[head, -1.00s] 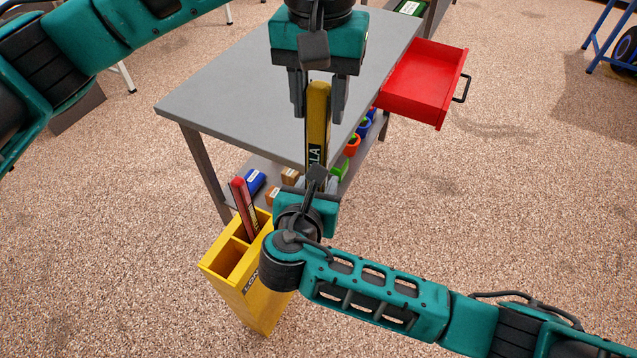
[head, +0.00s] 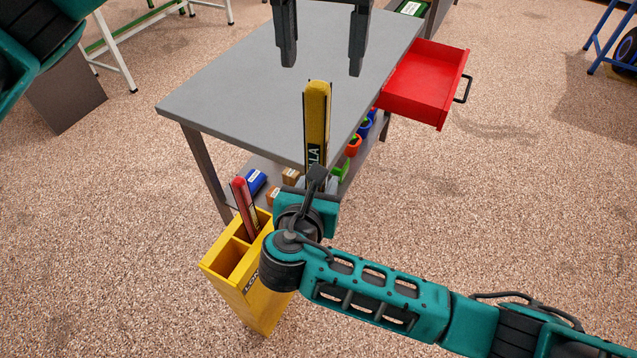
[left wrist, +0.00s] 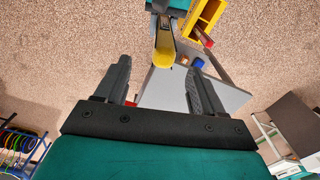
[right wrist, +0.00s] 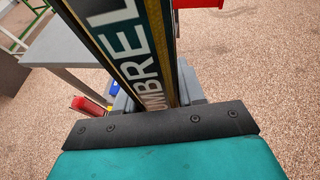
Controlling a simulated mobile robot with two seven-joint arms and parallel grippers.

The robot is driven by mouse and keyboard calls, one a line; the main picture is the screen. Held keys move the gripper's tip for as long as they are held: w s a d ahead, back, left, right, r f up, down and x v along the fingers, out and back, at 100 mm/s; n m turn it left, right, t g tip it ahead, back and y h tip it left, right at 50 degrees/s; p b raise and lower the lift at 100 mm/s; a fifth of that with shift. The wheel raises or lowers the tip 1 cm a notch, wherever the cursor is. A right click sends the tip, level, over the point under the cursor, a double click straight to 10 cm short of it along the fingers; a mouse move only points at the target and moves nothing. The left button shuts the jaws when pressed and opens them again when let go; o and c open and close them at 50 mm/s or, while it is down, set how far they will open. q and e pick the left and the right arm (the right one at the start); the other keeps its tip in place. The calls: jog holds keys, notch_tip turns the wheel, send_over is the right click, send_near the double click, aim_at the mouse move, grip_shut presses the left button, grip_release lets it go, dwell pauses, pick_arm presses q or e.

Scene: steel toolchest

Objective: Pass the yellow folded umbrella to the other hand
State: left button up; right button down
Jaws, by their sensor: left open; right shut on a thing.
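The yellow folded umbrella (head: 317,115) stands upright in the head view, with a dark lettered label on its side. My right gripper (head: 312,186) is shut on its lower part; its fingers are mostly hidden behind my wrist. In the right wrist view the lettered umbrella (right wrist: 130,50) rises between the fingers. My left gripper (head: 321,62) is open and empty, above the umbrella's top and apart from it. In the left wrist view the umbrella's rounded yellow end (left wrist: 163,57) shows between and beyond the open fingers.
A grey steel table (head: 250,75) stands behind the umbrella, with a red open drawer (head: 420,85) at its right and small items on a lower shelf. A yellow bin (head: 245,285) holding a red folded umbrella (head: 243,205) stands at front left.

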pick_arm(q)
notch_tip(320, 180, up, 4)
jog(key=shift+r, duration=0.2)
jog(key=s+d+n+g+h, duration=0.1)
jog(key=d+n+g+h, duration=0.5)
jog(key=d+n+h, duration=0.75)
jog(key=w+a+f+n+t+h, duration=0.1)
jog(key=w+a+n+t+h, duration=0.85)
jog(key=n, duration=0.45)
jog(key=w+a+f+n+t+y, duration=0.1)
jog(key=a+f+n+t+y, duration=0.5)
jog(key=n, duration=0.5)
jog(key=w+a+f+n+t+y, duration=0.1)
jog(key=a+f+n+t+y, duration=0.25)
jog(key=f+n+t, duration=0.7)
jog(key=s+a+f+n+g+y, duration=0.4)
jog(key=s+f+n+y, duration=0.1)
jog(key=s+f+n, duration=0.6)
jog(key=s+a+f+n+g+y, duration=0.5)
jog(key=s+f+n, duration=0.6)
jog(key=f, duration=0.4)
jog(key=shift+f+y, duration=0.15)
jog(key=shift+y, duration=0.6)
